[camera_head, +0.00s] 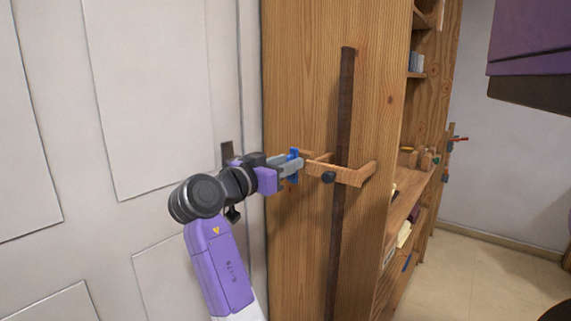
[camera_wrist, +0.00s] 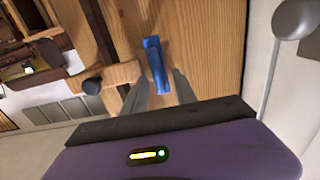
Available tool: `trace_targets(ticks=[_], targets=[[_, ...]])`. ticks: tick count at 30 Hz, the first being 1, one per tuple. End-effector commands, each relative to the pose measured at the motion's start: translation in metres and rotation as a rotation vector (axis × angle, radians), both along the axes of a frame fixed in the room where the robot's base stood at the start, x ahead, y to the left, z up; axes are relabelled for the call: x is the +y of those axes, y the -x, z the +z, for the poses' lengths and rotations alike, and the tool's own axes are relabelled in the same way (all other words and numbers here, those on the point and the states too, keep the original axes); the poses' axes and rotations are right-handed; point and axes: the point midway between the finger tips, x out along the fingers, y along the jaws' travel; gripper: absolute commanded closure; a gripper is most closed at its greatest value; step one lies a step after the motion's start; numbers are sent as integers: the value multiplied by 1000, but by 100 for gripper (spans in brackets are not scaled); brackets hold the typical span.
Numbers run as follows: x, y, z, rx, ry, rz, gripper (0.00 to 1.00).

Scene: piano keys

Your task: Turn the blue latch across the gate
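The blue latch (camera_head: 295,154) is a short blue bar on the wooden side panel, at the left end of the wooden bracket (camera_head: 350,176), which I take to be the gate. In the wrist view the latch (camera_wrist: 156,64) stands nearly upright in the picture, slightly tilted. My gripper (camera_head: 294,166) reaches it from the left. In the wrist view my gripper (camera_wrist: 160,80) is open. The latch's lower end lies between the two grey fingers, with wood visible on both sides of it. Whether either finger touches it is unclear.
A dark vertical bar (camera_head: 345,100) runs behind the bracket. A black knob (camera_head: 329,177) sits on the bracket and also shows in the wrist view (camera_wrist: 92,86). A white panelled door (camera_head: 150,90) is at the left. Shelves (camera_head: 405,210) and open floor (camera_head: 480,275) are at the right.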

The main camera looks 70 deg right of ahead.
Motion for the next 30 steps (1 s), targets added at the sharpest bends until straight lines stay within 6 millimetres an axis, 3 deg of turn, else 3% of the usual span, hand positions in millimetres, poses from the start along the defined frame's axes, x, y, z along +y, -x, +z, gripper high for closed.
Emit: trace_targets(ticks=[1, 6, 19, 30], targets=[[0, 0, 0, 0, 0, 0, 68], [0, 0, 0, 0, 0, 0, 100], [0, -1, 2, 53, -13, 1, 100], [0, -6, 4, 322, -78, 3, 100]])
